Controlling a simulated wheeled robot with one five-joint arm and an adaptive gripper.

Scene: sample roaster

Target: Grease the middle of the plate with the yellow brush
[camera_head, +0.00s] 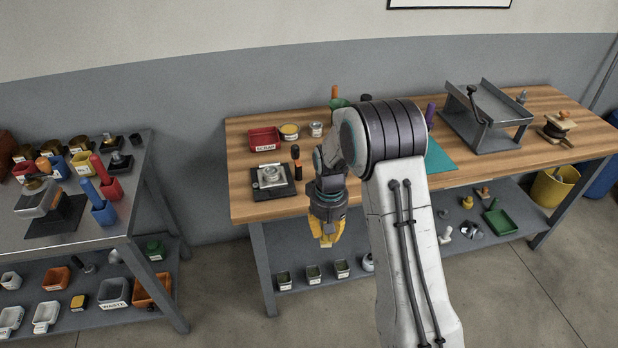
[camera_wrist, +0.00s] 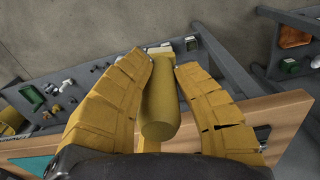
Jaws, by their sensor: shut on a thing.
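My gripper (camera_head: 326,232) has yellow fingers and hangs pointing down in front of the wooden bench's front edge. In the wrist view my gripper (camera_wrist: 163,70) is closed around a yellow brush (camera_wrist: 161,105), whose thick round handle lies between the fingers. A pale end shows at its far tip. In the head view the fingers mostly hide the brush. A dark square base with a small silver metal piece (camera_head: 271,177) sits at the bench's left front; I cannot tell for sure that this is the plate. My gripper is to its right and lower, apart from it.
On the wooden bench (camera_head: 245,207), a red scrap tray (camera_head: 264,139), small tins and a dark bottle (camera_head: 296,162) stand near the silver piece. A metal stand (camera_head: 487,118) is at right. A grey table (camera_head: 125,220) crowded with tools stands left, across a gap.

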